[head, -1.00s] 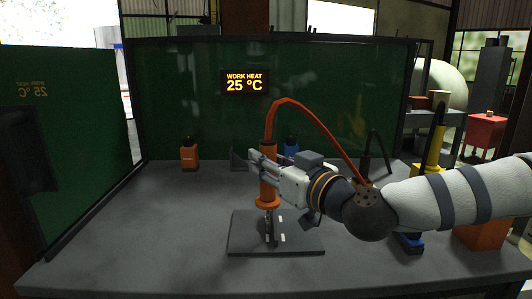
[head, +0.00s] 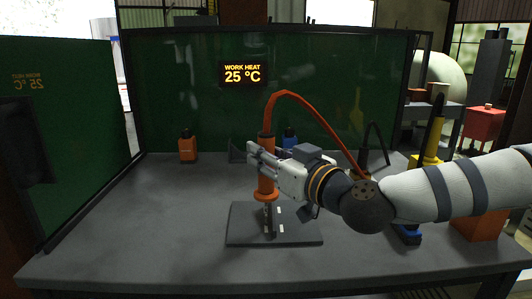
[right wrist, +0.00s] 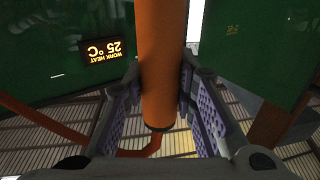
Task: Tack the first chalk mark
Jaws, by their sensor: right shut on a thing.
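My right gripper (head: 262,160) is shut around an orange torch-like tool (head: 266,182) with a red-orange cable looping up from its top. The tool stands roughly upright, its wide lower collar just above the workpiece on a dark plate (head: 240,236). In the right wrist view the orange body (right wrist: 161,75) runs between the two ribbed finger pads. Small white chalk marks (head: 281,229) show on the plate beside a narrow upright dark piece (head: 268,218). My left gripper is not in view.
Green screens (head: 190,90) stand behind and left of the grey table (head: 130,235). A display (head: 242,73) reads WORK HEAT 25 °C. The table's left side is clear.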

